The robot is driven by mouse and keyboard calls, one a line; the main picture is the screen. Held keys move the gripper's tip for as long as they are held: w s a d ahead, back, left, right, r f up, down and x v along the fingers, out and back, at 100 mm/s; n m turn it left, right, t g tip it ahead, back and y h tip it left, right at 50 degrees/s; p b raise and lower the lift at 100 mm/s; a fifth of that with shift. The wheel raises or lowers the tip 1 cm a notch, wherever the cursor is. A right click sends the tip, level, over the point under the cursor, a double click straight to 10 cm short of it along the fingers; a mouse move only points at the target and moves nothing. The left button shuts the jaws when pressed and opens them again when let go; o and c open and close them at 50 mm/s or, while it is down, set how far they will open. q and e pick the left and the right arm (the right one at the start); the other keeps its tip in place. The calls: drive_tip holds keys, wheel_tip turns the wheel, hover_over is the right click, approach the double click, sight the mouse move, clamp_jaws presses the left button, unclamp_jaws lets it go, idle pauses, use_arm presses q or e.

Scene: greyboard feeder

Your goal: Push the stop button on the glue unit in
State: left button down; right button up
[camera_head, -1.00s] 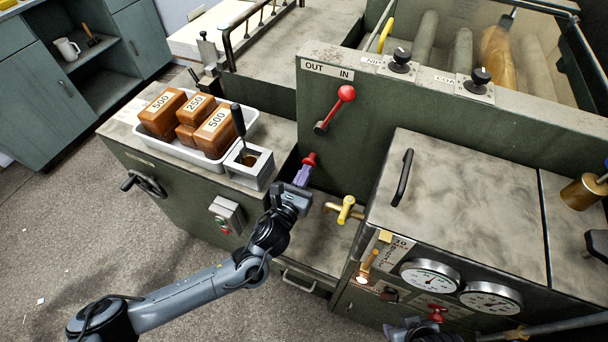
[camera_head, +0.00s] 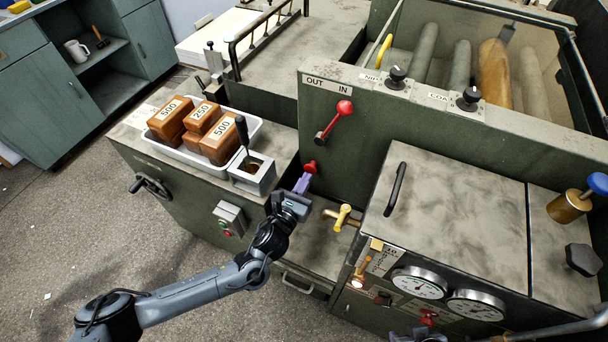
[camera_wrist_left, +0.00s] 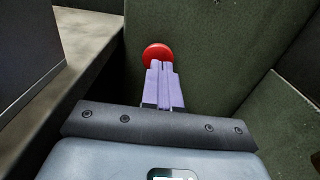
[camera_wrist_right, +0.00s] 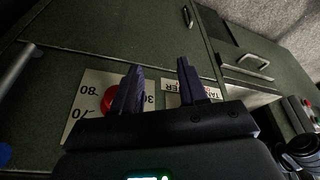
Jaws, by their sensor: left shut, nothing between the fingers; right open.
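A red mushroom-shaped button (camera_head: 311,167) sits low in the recess beside the green upright panel. It also shows as a round red head in the left wrist view (camera_wrist_left: 157,54). My left gripper (camera_head: 304,182) is shut and empty, its lilac fingers (camera_wrist_left: 162,70) pointing at this button. The fingertips overlap its lower edge in the wrist view; I cannot tell whether they touch. My right gripper (camera_wrist_right: 159,68) is open and empty, in front of a scale plate (camera_wrist_right: 88,97) and a red knob (camera_wrist_right: 110,98), which one finger partly hides.
A red-knobbed lever (camera_head: 344,108) stands under the OUT/IN label. A yellow tap (camera_head: 343,215) is to the right of my left gripper. A switch box (camera_head: 229,219) is on the front.

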use_arm(q)
drive_tip(key=p+v, duration=0.4)
drive_tip(key=v, duration=0.8)
drive_tip(key=shift+s+a, duration=0.2)
drive_tip(key=shift+s, duration=0.15)
use_arm(e)
drive_tip(key=v, duration=0.3)
drive_tip(key=a+v, duration=0.1)
drive_tip(key=v, duration=0.1)
drive_tip(key=shift+w+r, duration=0.15)
drive_tip(key=shift+w, duration=0.05)
use_arm(q)
drive_tip(key=shift+r, duration=0.1)
use_arm(e)
drive_tip(key=shift+d, duration=0.1)
